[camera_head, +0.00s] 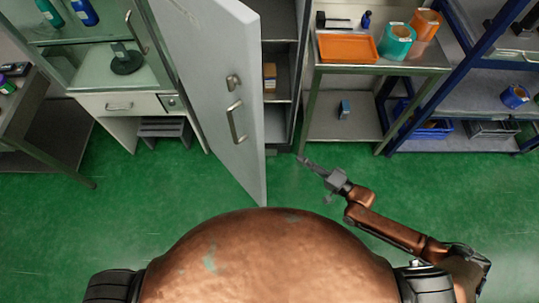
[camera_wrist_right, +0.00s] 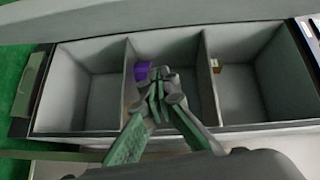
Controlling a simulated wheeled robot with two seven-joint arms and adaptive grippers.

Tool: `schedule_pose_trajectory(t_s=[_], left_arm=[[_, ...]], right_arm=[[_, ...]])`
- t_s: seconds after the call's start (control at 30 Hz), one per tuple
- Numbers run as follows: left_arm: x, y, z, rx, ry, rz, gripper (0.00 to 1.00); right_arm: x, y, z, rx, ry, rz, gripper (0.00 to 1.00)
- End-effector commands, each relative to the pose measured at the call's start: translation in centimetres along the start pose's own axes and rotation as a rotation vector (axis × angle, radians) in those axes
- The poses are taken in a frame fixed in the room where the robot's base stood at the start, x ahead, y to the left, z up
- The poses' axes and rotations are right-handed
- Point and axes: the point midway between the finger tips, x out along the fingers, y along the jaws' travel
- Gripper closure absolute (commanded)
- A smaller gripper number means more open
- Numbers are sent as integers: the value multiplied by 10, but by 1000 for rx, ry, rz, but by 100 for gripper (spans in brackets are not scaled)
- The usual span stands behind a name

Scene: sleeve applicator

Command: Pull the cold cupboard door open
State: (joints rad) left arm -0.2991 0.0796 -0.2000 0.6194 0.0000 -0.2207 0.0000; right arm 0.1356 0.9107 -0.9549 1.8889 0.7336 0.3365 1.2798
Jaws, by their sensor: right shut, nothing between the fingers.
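The cold cupboard door (camera_head: 208,85) is a pale grey panel in the head view. It stands swung well open, with a bar handle (camera_head: 236,122) and a lock plate (camera_head: 233,82) on its face. Behind it the grey cupboard interior (camera_head: 278,122) shows, with shelves and a small orange-brown box (camera_head: 269,77). My right gripper (camera_head: 302,158) is shut and empty, in front of the cupboard opening and right of the door, apart from the handle. In the right wrist view the shut fingers (camera_wrist_right: 160,88) point towards the open compartments (camera_wrist_right: 88,85). My left gripper is out of view.
In the wrist view a purple item (camera_wrist_right: 142,70) lies in the middle compartment. A bench (camera_head: 425,62) with an orange tray (camera_head: 347,48) and tape rolls stands right of the cupboard; a blue rack (camera_head: 417,112) is beyond. A glass cabinet (camera_head: 100,55) stands left. Green floor (camera_head: 110,225) is clear in front.

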Motion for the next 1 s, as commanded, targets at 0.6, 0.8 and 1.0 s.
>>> schedule_pose_trajectory(t_s=[0.6,0.8,1.0], left_arm=[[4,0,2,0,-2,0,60],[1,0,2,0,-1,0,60],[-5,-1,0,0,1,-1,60]], right_arm=[[70,-40,28,156,-60,-68,100],[102,-42,38,161,-61,-64,100],[105,-47,61,156,-60,-64,100]])
